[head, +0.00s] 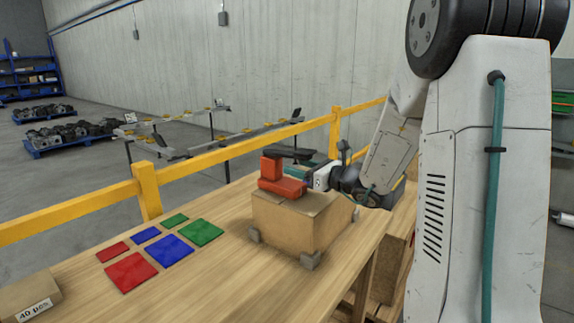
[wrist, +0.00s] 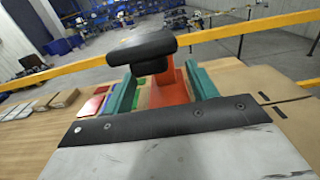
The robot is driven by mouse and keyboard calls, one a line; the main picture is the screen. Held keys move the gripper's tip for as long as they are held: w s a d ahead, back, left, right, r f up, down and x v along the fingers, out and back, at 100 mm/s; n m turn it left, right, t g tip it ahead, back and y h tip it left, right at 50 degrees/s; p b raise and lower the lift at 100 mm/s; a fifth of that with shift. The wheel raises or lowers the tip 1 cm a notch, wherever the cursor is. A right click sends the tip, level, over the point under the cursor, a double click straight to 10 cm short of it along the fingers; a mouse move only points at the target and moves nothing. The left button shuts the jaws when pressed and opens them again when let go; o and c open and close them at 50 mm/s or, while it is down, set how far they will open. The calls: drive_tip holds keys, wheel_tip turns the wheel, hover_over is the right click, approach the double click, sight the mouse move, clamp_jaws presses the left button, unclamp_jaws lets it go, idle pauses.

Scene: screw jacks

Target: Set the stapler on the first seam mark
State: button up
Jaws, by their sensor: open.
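The stapler, red with a black top handle, stands on the cardboard box; its red body shows in the head view (head: 270,169) and in the wrist view (wrist: 170,88). My gripper (head: 298,173) reaches in from the right at the stapler. In the wrist view its two teal fingers (wrist: 163,82) are open, one on each side of the red body; I cannot tell whether they touch it. Two short dark marks (wrist: 264,96) lie by a seam line on the box top at right. I cannot tell which is the first. The marks are not discernible in the head view.
The cardboard box (head: 290,222) sits on the wooden table (head: 205,270) between grey corner blocks. Red, blue and green squares (head: 172,249) lie flat to the left. A "40 pcs" carton (head: 32,296) is at the front left. A yellow rail (head: 240,145) runs behind the table.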

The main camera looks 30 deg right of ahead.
drive_tip(key=v, duration=0.5)
drive_tip(key=shift+s+d, duration=0.1)
drive_tip(key=shift+s, duration=0.15)
idle(0.8)
